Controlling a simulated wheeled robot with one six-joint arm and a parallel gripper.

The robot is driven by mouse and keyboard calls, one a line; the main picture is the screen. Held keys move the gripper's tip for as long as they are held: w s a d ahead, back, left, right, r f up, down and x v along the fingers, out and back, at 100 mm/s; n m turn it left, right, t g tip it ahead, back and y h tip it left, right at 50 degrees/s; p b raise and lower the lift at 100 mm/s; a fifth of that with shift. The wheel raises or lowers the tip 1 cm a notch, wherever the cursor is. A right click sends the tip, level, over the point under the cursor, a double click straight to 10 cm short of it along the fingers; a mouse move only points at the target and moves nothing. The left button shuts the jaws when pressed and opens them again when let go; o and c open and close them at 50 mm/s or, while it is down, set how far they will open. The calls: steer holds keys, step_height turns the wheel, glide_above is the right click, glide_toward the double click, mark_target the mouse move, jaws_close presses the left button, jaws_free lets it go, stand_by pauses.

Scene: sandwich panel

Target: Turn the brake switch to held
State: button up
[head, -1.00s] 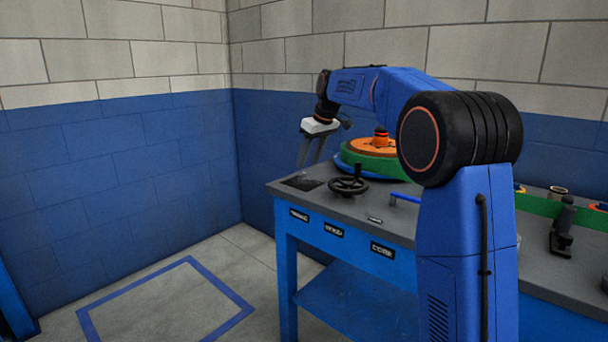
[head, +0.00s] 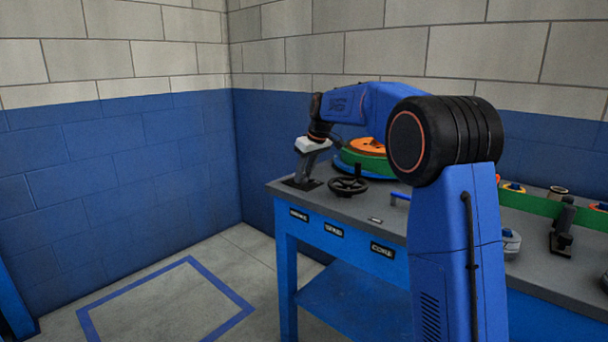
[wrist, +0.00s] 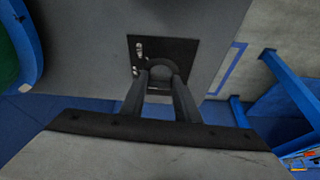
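The brake switch appears to be the dark rounded knob (wrist: 160,66) on a square black plate (wrist: 184,50) in the wrist view. The plate also shows in the head view (head: 290,184), at the near left corner of the bench top. My gripper (wrist: 160,78) is down at this plate. Its two dark fingers are apart, with their tips at either side of the knob. I cannot tell whether they press on it. Two small light marks (wrist: 139,48) show on the plate, too small to read. In the head view my gripper (head: 303,177) hides most of the knob.
A black handwheel (head: 348,186) stands just right of the plate. Behind it is a green drum with an orange top (head: 366,146). A blue handle (head: 400,196) lies further right. The floor at left is clear.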

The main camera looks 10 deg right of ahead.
steer(key=shift+m, duration=0.3)
steer(key=shift+c, duration=0.3)
steer(key=m, duration=0.1)
steer(key=m+h, duration=0.1)
steer(key=m, duration=0.1)
steer(key=m+h, duration=0.1)
steer(key=shift+a+t, duration=0.25)
steer(key=shift+t, duration=0.05)
steer(key=shift+a+m+h, duration=0.1)
steer(key=shift+m+h, duration=0.8)
steer(key=shift+m, duration=1.8)
steer(key=o, duration=1)
steer(key=shift+s+r, duration=0.1)
steer(key=shift+w+v, duration=0.15)
steer(key=shift+v, duration=4.15)
steer(key=shift+w+v, duration=0.1)
steer(key=shift+v, duration=4.2)
